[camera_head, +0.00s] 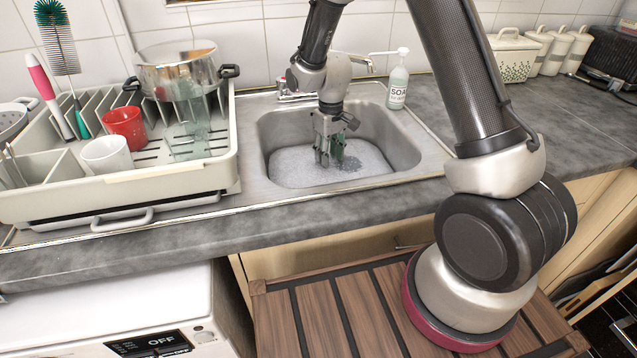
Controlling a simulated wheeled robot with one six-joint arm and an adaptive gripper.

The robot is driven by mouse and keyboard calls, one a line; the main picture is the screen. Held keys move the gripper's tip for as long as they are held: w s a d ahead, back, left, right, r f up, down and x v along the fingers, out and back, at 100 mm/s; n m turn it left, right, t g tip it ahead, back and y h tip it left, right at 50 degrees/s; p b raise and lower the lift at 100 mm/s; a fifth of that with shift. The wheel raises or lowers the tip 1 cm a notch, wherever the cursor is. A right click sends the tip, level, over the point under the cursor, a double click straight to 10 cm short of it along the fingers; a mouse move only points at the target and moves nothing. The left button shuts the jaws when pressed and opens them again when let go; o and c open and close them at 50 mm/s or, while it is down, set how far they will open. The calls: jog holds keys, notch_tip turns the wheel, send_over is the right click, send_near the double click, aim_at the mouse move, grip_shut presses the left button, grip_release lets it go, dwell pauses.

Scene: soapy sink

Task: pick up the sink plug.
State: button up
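The sink (394,153) is a steel basin set in the counter, its bottom covered by whitish suds (295,170). I cannot make out the sink plug; the suds and my gripper may hide it. My gripper (329,163) points down inside the basin, with its dark greenish fingertips at or in the suds. A darker patch in the suds (352,168) shows just right of the fingertips. The fingers are small and close together here, so I cannot tell whether they are open, shut or holding anything.
A dish rack (150,184) with a pot (175,70), a red cup (125,126), a white cup (106,155) and a clear glass stands left of the sink. A soap bottle (397,88) and the tap (287,94) stand behind it. The counter at right (540,110) is clear.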

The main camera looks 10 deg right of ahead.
aim_at(329, 176)
jog(key=f, duration=0.4)
jog(key=s+f, duration=0.1)
jog(key=f, duration=0.2)
jog(key=shift+a, duration=0.15)
grip_shut()
